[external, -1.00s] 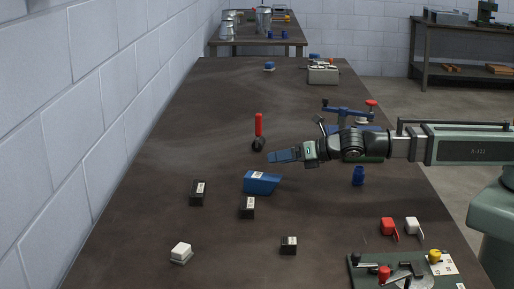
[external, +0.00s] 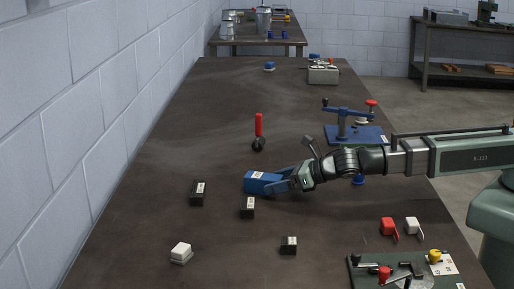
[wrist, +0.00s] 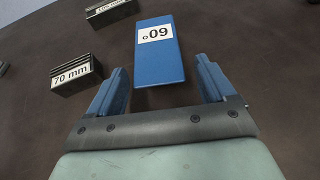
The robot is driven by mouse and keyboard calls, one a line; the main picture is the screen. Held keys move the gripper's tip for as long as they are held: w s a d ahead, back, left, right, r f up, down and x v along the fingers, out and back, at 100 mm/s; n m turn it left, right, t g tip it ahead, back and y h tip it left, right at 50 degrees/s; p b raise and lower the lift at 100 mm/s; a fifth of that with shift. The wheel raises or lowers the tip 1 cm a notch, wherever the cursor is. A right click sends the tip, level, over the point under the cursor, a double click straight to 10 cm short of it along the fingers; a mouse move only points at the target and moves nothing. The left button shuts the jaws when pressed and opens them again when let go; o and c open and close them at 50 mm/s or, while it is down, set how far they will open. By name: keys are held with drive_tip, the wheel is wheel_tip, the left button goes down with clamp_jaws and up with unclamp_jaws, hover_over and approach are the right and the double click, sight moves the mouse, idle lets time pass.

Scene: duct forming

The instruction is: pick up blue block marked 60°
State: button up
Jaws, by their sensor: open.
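The blue block marked 60° (external: 257,182) lies on the dark table, its white label facing up. In the wrist view the block (wrist: 161,65) is just ahead of my gripper, its near end at the gap between the fingertips. My gripper (external: 283,180) is low over the table at the block's right end. In the wrist view my gripper (wrist: 162,80) is open, with one blue finger on each side of the block's near end and a gap on both sides. I cannot tell whether either finger touches it.
A black block labelled 70 mm (wrist: 76,74) lies close to the left finger in the wrist view. Other black blocks (external: 197,193) (external: 247,207) (external: 289,245) sit around. A red-handled tool (external: 259,132) stands behind. A blue fixture (external: 355,134) is at the back right.

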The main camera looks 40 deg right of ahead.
drive_tip(key=shift+x, duration=0.95)
drive_tip(key=c, duration=1.3)
